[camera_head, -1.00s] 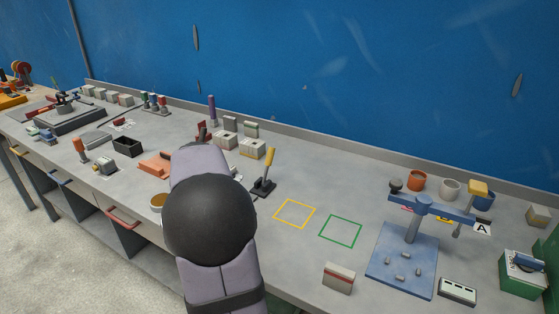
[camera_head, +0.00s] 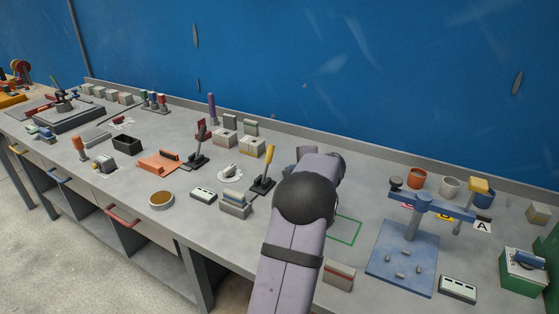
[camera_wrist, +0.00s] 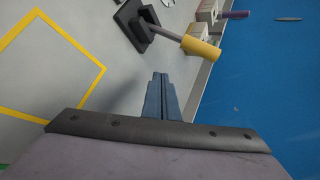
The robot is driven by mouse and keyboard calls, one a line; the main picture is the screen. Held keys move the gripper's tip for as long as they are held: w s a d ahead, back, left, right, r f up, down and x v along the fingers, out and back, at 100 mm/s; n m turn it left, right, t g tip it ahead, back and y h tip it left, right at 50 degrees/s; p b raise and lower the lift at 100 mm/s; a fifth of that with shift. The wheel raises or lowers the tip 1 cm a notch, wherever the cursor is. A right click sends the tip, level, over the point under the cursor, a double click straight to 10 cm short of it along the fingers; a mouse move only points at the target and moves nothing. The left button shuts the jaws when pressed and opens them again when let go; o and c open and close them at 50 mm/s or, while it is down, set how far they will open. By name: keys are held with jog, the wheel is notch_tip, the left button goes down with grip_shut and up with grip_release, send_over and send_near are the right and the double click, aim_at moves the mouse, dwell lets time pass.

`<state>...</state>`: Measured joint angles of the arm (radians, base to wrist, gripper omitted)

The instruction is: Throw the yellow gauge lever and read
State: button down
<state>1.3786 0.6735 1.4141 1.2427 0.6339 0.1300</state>
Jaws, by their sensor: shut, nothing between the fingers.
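The yellow-handled lever (camera_head: 269,160) stands on a small dark base on the bench, leaning slightly right, just left of my arm in the head view. In the wrist view its yellow grip (camera_wrist: 201,49) points toward the blue wall, with its grey rod running to the black base (camera_wrist: 134,24). My gripper (camera_wrist: 160,76) is shut and empty; its tips are apart from the lever, below and left of the grip in that view. In the head view my arm hides the gripper. I cannot tell which item is the gauge.
A dark lever with a red grip (camera_head: 200,132), a round white dial (camera_head: 229,173) and a grey block (camera_head: 235,204) stand left of the yellow lever. A yellow outline (camera_wrist: 95,90) and a green outline (camera_head: 357,231) mark bare bench. A blue stand (camera_head: 412,230) is at right.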

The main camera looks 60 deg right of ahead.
aim_at(268, 162)
jog(key=shift+s+d+m+t, duration=0.15)
jog(key=shift+s+m+t, duration=0.25)
jog(key=shift+t, duration=0.2)
jog(key=s+r+t, duration=0.3)
jog(key=x, duration=0.3)
jog(key=p+x, duration=0.1)
jog(key=x, duration=0.2)
jog(key=p+x, duration=0.1)
jog(key=x, duration=0.2)
jog(key=shift+d, duration=0.45)
jog(key=shift+w+d+f+p, duration=0.15)
jog(key=shift+w+p, duration=0.2)
jog(key=shift+w, duration=0.2)
jog(key=shift+w+a+r+p, duration=0.15)
jog(key=shift+a+r+p, duration=0.3)
jog(key=shift+a, duration=0.35)
jog(key=shift+w+a+r+p, duration=0.15)
jog(key=shift+a+r+p, duration=0.25)
jog(key=shift+a, duration=0.45)
jog(key=shift+a+b, duration=0.1)
jog(key=shift+b, duration=0.85)
